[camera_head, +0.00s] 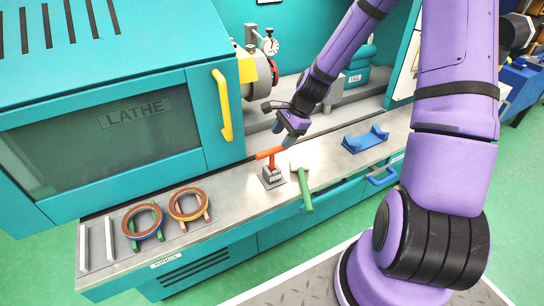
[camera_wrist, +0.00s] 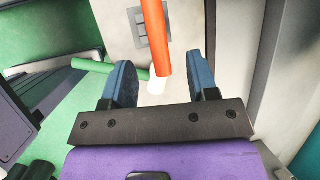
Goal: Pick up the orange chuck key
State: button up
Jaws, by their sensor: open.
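The orange chuck key (camera_head: 268,153) sits in a small grey holder (camera_head: 272,176) on the lathe's metal bench, its orange bar lying roughly level across the top. My gripper (camera_head: 281,137) is just above and to the right of the bar, pointing down. In the wrist view the orange bar (camera_wrist: 155,40) runs from the top edge down to between my two blue fingers (camera_wrist: 160,68). The fingers are spread apart, with gaps on both sides of the bar. I cannot tell how far below the tips it lies. The holder (camera_wrist: 138,28) shows partly behind it.
A blue cradle (camera_head: 366,139) is farther right. Two brown rings (camera_head: 143,221) on stands are at left. The lathe chuck (camera_head: 262,76) and yellow door handle (camera_head: 222,105) stand behind.

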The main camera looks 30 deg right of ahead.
aim_at(274, 148)
jog(key=shift+a+x, duration=0.2)
jog(key=shift+x, duration=3.35)
jog(key=shift+s+r, duration=0.1)
jog(key=shift+s, duration=0.1)
grip_shut()
